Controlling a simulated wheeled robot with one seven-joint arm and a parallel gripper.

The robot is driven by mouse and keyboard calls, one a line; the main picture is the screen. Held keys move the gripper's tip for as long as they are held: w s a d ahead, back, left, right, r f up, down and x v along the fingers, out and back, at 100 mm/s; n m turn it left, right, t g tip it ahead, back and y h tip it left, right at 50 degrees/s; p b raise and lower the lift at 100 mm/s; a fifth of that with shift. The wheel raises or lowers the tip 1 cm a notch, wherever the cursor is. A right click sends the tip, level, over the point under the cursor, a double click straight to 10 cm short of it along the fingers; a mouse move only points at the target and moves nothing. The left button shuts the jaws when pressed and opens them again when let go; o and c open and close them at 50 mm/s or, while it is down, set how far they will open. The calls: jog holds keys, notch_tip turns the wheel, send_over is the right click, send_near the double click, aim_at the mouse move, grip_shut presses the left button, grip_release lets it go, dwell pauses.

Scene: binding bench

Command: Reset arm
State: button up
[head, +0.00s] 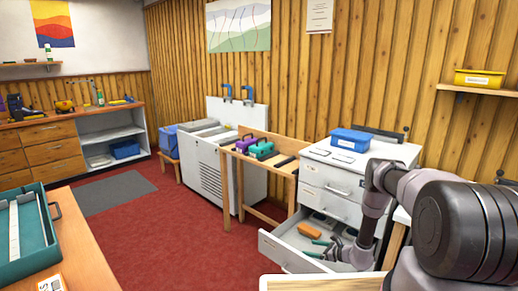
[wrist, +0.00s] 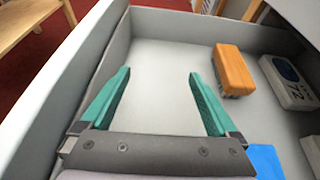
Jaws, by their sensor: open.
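My gripper (wrist: 158,92) is open and empty, with its two green fingers spread wide. In the wrist view it points down over the bare floor of an open drawer (wrist: 165,68). In the head view my arm reaches down to the same open drawer (head: 283,256) of the white cabinet (head: 325,180), and the gripper (head: 318,249) shows small and partly hidden by the arm. An orange block (wrist: 233,70) lies in the drawer to the right of the fingers, apart from them.
A white item marked 72 (wrist: 290,82) and a blue item (wrist: 265,162) also lie in the drawer. The drawer wall (wrist: 70,85) runs close to the left finger. A blue box (head: 350,140) stands on the cabinet. A wooden bench (head: 258,150) stands left of it. Red floor (head: 180,230) is clear.

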jog(key=w+a+r+n+g, duration=0.2)
jog(key=r+n, duration=0.1)
jog(key=r, duration=1)
jog(key=w+a+r+n+g+y, duration=0.1)
jog(key=r+n, duration=0.3)
jog(key=r, duration=0.9)
jog(key=w+a+r+n+g, duration=0.2)
jog(key=r+n, duration=0.1)
jog(key=r, duration=1.1)
jog(key=s+r+n+g+h, duration=0.15)
jog(key=s+r+n, duration=0.25)
jog(key=s+r, duration=0.85)
jog(key=s+r+n+t+h, duration=0.1)
jog(key=s+r+n+h, duration=0.25)
jog(key=s+r, duration=0.85)
jog(key=s+d+r+n+t+h, duration=0.1)
jog(key=s+r, duration=0.3)
jog(key=s, duration=0.4)
jog(key=s+d+r+n+t+h, duration=0.2)
jog(key=s+d+r+n+h, duration=0.1)
jog(key=s, duration=0.4)
jog(key=shift+s+d+r+n, duration=0.35)
jog(key=shift+d+r, duration=0.4)
jog(key=shift+r, duration=0.2)
jog(key=shift+t, duration=0.25)
jog(key=shift+c, duration=0.3)
